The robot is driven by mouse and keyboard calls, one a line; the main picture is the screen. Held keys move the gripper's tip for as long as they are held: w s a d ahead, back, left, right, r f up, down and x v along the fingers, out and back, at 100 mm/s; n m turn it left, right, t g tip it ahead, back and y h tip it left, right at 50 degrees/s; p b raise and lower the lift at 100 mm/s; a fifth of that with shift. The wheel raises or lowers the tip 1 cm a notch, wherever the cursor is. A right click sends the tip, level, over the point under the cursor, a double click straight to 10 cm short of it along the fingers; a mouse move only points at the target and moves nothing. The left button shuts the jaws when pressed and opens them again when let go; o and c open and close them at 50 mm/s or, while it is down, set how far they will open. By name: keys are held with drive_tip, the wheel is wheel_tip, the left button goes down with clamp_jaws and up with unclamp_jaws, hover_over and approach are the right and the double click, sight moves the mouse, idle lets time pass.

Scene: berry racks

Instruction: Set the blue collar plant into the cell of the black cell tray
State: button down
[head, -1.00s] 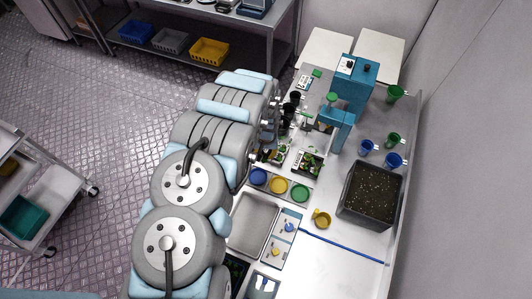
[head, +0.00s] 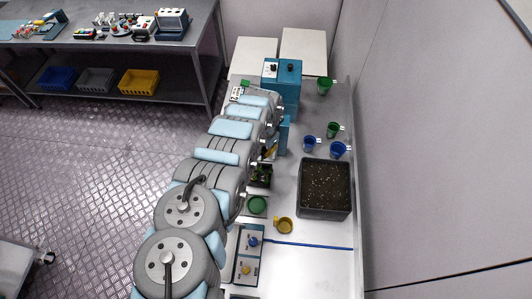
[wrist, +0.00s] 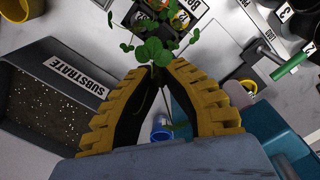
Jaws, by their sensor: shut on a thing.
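My gripper (wrist: 158,75) is shut on the plant, whose green leaves (wrist: 152,50) stick out beyond the fingertips in the wrist view. The plant's collar is hidden between the fingers, so I cannot see its colour. A black cell tray (head: 260,186) with green leaves in it shows beside my arm in the head view, partly covered. In the wrist view, dark trays with small plants and a yellow ring (wrist: 180,19) lie beyond the fingertips, and the held leaves overlap them. The target cell cannot be made out. In the head view my arm hides the gripper.
A substrate bin (head: 325,213) stands on the right of the bench; its labelled wall (wrist: 75,76) is left in the wrist view. Black numbered pots (wrist: 297,18) are at upper right.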

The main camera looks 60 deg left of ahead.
drive_tip(key=shift+w, duration=0.3)
drive_tip(key=shift+s+d+f+b, duration=0.1)
drive_tip(key=shift+f+b, duration=1.1)
drive_tip(key=shift+f, duration=0.15)
wheel_tip(320, 180, down, 4)
drive_tip(key=b, duration=0.3)
drive_tip(key=shift+r+b, duration=0.15)
drive_tip(key=shift+b, duration=0.2)
drive_tip(key=shift+f+b, duration=2.4)
drive_tip(key=shift+f, duration=0.7)
drive_tip(key=c, duration=1.2)
unclamp_jaws()
drive_tip(key=shift+o, duration=0.2)
drive_tip(key=shift+r, duration=0.1)
drive_tip(key=shift+r+p, duration=4.3)
drive_tip(key=shift+r, duration=0.15)
